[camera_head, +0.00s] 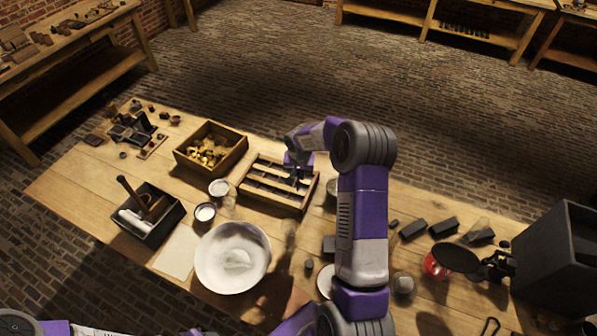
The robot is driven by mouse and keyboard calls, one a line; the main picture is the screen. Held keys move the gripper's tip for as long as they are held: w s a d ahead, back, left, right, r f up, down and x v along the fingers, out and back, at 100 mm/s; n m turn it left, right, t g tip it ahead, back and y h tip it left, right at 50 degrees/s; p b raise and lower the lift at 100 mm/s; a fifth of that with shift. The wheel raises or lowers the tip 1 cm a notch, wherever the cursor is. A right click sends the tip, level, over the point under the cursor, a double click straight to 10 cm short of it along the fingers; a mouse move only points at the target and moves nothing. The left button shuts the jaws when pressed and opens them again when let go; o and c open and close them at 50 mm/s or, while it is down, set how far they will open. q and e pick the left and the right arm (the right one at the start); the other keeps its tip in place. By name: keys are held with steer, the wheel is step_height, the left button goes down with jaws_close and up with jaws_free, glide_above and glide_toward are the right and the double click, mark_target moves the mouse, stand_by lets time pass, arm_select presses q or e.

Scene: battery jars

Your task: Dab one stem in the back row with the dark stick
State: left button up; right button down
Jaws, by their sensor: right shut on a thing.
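A wooden rack (268,202) with rows of pale and dark strips stands at the middle of the table. Single stems in it are too small to tell apart. My right arm reaches over from the front, and my right gripper (298,170) is above the right part of the rack, toward its back. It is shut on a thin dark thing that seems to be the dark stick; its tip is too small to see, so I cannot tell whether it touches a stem. My left gripper is out of view.
A wooden box of yellowish pieces (210,147) stands left of the rack. Small white-topped jars (205,212), a white bowl (233,257) and a dark box with a wooden-handled tool (147,214) are nearer. Dark blocks (414,229) and a red jar (436,265) lie right of my arm.

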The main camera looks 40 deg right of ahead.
steer(key=shift+f+b, duration=0.15)
steer(key=shift+b, duration=0.5)
stand_by(0.8)
stand_by(0.8)
steer(key=shift+f+b, duration=0.25)
steer(key=shift+b, duration=0.3)
stand_by(0.6)
steer(key=shift+r, duration=0.15)
stand_by(0.8)
steer(key=shift+r+p, duration=1.35)
steer(key=shift+r, duration=1.05)
